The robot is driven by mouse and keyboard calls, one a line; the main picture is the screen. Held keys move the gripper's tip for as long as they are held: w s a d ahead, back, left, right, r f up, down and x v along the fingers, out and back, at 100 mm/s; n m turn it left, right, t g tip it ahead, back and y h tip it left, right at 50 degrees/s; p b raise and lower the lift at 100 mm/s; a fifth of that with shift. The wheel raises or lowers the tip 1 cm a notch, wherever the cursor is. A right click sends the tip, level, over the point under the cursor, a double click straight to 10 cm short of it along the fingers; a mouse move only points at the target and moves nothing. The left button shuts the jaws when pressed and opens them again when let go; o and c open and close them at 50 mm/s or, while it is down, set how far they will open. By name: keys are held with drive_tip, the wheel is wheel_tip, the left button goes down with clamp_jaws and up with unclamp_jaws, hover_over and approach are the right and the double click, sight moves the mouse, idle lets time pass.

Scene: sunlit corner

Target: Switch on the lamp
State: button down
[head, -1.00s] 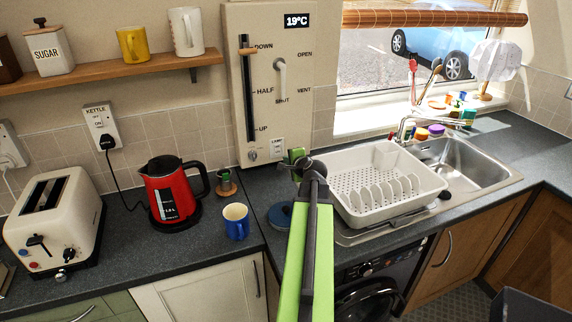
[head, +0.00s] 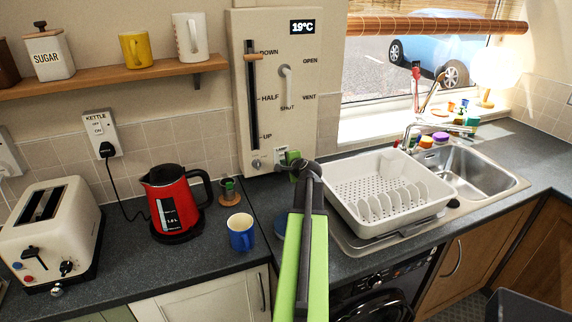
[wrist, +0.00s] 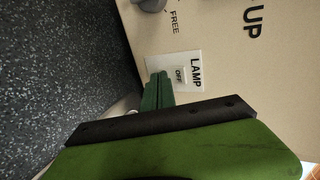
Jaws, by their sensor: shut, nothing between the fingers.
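The lamp (head: 497,68) stands on the window sill at the right and its shade glows bright. The lamp switch (head: 281,152) is a small white plate low on the cream wall panel. In the wrist view the switch (wrist: 181,72) reads LAMP, with OFF on its lower part. My gripper (head: 289,160) has its green fingers shut and empty at the switch. In the wrist view the fingertips (wrist: 157,90) cover part of the plate. I cannot tell whether they touch it.
The panel (head: 300,60) carries a slider and a lever above the switch. A white dish rack (head: 345,195) stands to the right of my arm. A blue mug (head: 240,233), red kettle (head: 174,205) and toaster (head: 50,230) stand on the left worktop.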

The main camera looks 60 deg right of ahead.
drive_tip(key=shift+r+p, duration=0.75)
drive_tip(key=shift+p, duration=0.05)
drive_tip(key=shift+s, duration=0.1)
